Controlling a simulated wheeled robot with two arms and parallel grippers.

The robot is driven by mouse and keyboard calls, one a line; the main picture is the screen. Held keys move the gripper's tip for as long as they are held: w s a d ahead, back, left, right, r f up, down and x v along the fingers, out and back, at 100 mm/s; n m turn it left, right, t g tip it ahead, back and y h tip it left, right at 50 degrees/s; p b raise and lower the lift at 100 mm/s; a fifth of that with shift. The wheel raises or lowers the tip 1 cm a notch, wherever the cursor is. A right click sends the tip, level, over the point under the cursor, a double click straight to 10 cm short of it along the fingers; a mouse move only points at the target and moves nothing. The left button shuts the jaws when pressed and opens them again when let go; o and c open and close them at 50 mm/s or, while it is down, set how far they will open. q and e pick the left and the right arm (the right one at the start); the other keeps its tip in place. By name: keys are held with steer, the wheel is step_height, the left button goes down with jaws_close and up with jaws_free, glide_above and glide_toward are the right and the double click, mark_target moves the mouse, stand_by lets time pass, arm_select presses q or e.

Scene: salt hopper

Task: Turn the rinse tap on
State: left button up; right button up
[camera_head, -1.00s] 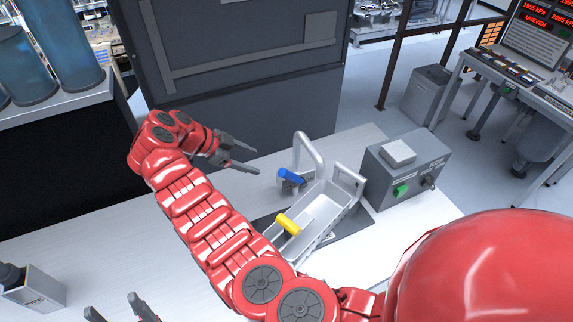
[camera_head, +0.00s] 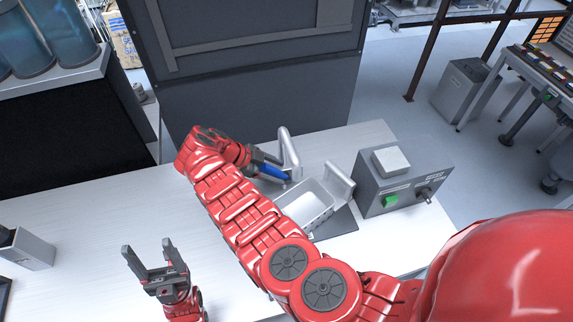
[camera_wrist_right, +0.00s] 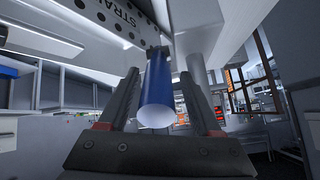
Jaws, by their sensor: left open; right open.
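The rinse tap has a silver spout (camera_head: 289,150) and a blue lever (camera_head: 273,172) at the sink's far end. My right gripper (camera_head: 278,165) is at the blue lever, partly hidden by its own wrist. In the right wrist view the blue lever (camera_wrist_right: 157,92) lies between the two open fingers (camera_wrist_right: 160,75). Whether either finger touches it I cannot tell. The sink basin (camera_head: 312,204) is partly covered by my right arm. My left gripper (camera_head: 148,256) is open and empty above the table at the lower left.
A grey control box (camera_head: 405,180) with a green button (camera_head: 390,201) stands right of the sink. A grey box (camera_head: 28,248) sits at the table's left. A dark cabinet (camera_head: 250,90) rises behind the table (camera_head: 110,205). The left half of the table is mostly clear.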

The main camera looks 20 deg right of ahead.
steer(key=shift+s+a, duration=0.15)
steer(key=shift+c, duration=0.6)
jaws_close()
stand_by(0.8)
